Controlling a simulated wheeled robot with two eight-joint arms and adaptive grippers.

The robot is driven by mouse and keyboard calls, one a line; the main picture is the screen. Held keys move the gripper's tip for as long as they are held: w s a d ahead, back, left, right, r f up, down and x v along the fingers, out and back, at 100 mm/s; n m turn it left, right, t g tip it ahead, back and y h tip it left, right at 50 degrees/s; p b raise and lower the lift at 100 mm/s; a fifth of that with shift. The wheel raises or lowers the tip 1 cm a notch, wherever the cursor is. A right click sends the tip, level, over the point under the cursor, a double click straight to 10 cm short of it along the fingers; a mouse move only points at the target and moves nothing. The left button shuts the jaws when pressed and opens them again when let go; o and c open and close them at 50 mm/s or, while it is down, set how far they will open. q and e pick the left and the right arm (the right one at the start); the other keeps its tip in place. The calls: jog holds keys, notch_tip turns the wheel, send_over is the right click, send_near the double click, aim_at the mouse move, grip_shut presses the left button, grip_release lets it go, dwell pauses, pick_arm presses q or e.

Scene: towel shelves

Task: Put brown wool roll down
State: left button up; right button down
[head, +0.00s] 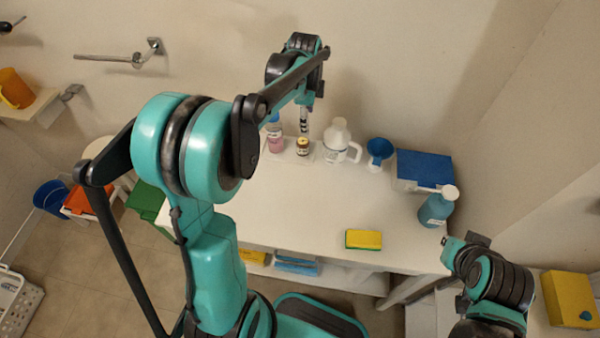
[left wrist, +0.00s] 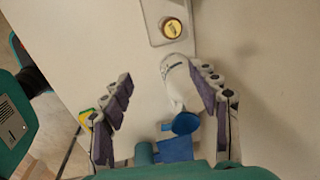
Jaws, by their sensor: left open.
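A small round item with a yellow top and dark brown side (head: 303,147) stands on a pale tray (head: 285,156) on the white table. I cannot tell for sure that it is the brown wool roll. It also shows in the left wrist view (left wrist: 172,28), beyond my fingertips and apart from them. My left gripper (head: 305,118) is above the back of the table, near this item. In the left wrist view its fingers (left wrist: 162,76) are spread wide with nothing gripped. My right gripper (head: 460,248) is at the table's right corner, its fingers unclear.
A pink bottle (head: 274,138) stands left of the item. A white jug (head: 337,138), blue funnel (head: 379,150), blue box (head: 425,168) and teal pump bottle (head: 436,208) stand to the right. A yellow-green sponge (head: 363,239) lies at the front edge. The table's middle is clear.

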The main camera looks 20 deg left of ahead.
pick_arm(q)
jog(key=s+d+r+n+t, duration=0.1)
jog(key=s+d+r+n, duration=0.25)
jog(key=s, duration=0.25)
jog(key=s+d+r+n+t, duration=0.2)
jog(key=s+n, duration=0.2)
jog(key=s, duration=0.2)
jog(key=s+d+f+n+t, duration=0.2)
jog(key=s+n, duration=0.5)
jog(key=s, duration=0.4)
jog(key=shift+d+f+t, duration=0.3)
jog(key=shift+d+f, duration=0.1)
jog(key=shift+f, duration=0.2)
jog(key=shift+n, duration=0.25)
notch_tip(320, 180, down, 4)
jog(key=b, duration=0.3)
jog(key=shift+r+b, duration=0.15)
jog(key=shift+b, duration=0.2)
